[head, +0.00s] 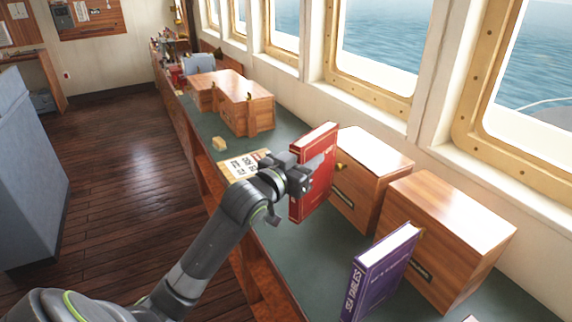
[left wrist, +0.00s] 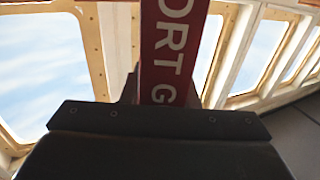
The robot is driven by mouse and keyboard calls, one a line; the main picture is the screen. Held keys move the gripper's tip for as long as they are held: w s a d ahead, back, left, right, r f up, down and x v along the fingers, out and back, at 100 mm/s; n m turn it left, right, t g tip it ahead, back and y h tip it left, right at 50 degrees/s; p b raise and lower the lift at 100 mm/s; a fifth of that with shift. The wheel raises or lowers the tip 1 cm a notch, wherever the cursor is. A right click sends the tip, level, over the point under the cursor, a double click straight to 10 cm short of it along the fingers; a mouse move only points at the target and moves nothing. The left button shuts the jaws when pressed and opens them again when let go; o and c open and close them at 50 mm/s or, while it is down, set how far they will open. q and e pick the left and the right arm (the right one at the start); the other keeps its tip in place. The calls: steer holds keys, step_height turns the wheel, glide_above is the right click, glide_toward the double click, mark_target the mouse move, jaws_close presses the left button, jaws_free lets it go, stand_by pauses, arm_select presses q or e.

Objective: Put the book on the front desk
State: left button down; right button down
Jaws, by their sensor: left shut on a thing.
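My left gripper (head: 307,178) is shut on a red book (head: 319,160) in the head view. The book is upright, with its lower edge over or at the green top of the desk (head: 302,250); I cannot tell whether it touches. In the left wrist view the book's red spine (left wrist: 168,50) with white letters rises behind the dark gripper body, and the fingertips are hidden. A purple book (head: 380,272) stands upright on the same desk at the lower right, apart from the gripper. My right gripper is not in view.
Two wooden boxes (head: 372,160) (head: 455,215) stand along the window side behind the books. More wooden boxes (head: 246,97) stand farther along the desk. A printed sheet (head: 240,166) and a small block (head: 219,144) lie beyond the arm. The wooden floor (head: 130,150) at left is clear.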

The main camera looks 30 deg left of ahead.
arm_select(q)
steer(key=shift+w+a, duration=0.15)
steer(key=shift+a, duration=0.05)
step_height(320, 180, down, 9)
steer(key=shift+f, duration=0.35)
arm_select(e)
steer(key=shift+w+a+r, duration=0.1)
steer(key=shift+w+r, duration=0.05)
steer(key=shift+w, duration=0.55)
arm_select(q)
steer(key=shift+f, duration=0.1)
steer(key=c, duration=1.1)
jaws_free()
steer(key=shift+f, duration=0.1)
steer(key=shift+a, duration=0.1)
steer(key=s, duration=0.4)
steer(key=s+a, duration=0.1)
steer(key=s, duration=0.7)
steer(key=shift+a+b, duration=0.3)
steer(key=shift+b, duration=0.05)
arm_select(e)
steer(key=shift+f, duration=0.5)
